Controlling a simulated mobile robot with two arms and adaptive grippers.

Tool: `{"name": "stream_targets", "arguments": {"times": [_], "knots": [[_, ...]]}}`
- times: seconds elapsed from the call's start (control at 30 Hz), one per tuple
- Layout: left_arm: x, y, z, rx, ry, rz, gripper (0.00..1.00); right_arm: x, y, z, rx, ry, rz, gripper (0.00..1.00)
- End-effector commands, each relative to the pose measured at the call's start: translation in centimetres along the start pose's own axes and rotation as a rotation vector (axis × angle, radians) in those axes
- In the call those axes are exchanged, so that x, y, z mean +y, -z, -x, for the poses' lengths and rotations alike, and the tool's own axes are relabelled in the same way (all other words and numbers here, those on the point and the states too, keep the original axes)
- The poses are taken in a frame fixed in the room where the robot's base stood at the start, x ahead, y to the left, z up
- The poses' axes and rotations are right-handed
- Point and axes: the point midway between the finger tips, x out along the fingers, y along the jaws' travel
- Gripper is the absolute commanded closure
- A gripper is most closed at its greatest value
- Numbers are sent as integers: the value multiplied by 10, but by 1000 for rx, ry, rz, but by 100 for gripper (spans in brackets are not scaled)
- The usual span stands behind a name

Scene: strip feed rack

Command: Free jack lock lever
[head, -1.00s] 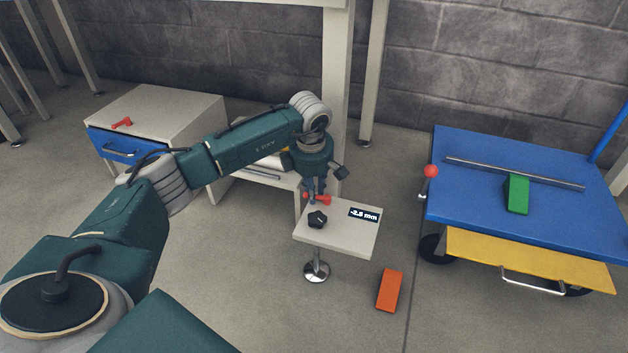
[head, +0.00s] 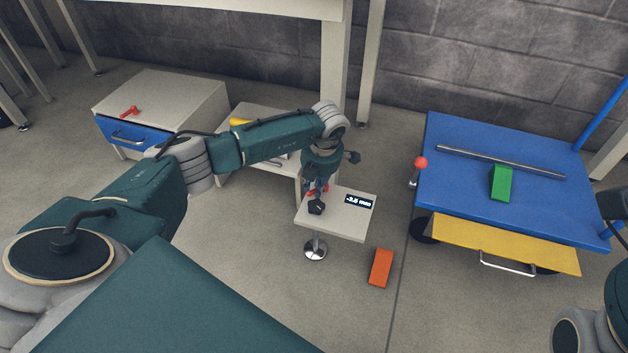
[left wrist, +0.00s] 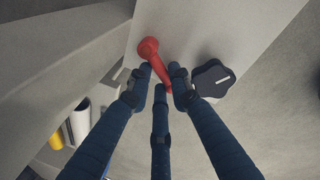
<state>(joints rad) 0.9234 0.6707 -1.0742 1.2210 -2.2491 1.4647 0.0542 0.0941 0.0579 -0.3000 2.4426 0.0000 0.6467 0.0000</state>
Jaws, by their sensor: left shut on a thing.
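A small pale plate (head: 345,226) stands on a round-footed post, with a readout (head: 359,202) and a dark star-shaped knob (head: 316,208) on top. A red lever (head: 319,189) sits at the plate's back-left edge, partly hidden by my left gripper (head: 315,186). In the left wrist view the red lever (left wrist: 149,47) has its round end on the plate's edge, and its arm runs down between the fingers. My left gripper (left wrist: 161,84) is shut on this arm. The dark knob (left wrist: 213,77) is close beside the right-hand finger. My right gripper is out of view.
A blue cart (head: 460,190) with a metal bar, a green block (head: 501,183) and a red-knobbed lever (head: 420,164) stands at right. An orange block (head: 380,268) lies on the floor. A cabinet with another red lever (head: 129,111) stands at left.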

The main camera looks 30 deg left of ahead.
Motion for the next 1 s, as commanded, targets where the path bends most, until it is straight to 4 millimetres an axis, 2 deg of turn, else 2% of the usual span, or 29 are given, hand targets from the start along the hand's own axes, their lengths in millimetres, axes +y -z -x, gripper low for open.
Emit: {"name": "stream_targets", "arguments": {"times": [0.57,0.6,0.63,1.0], "knots": [[-1,0,0,7,0,32,100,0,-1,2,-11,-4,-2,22],[-1,0,0,7,0,32,74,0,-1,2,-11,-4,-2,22],[-1,0,0,7,1,32,72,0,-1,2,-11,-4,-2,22],[-1,-1,6,4,0,31,72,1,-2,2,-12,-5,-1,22]]}}
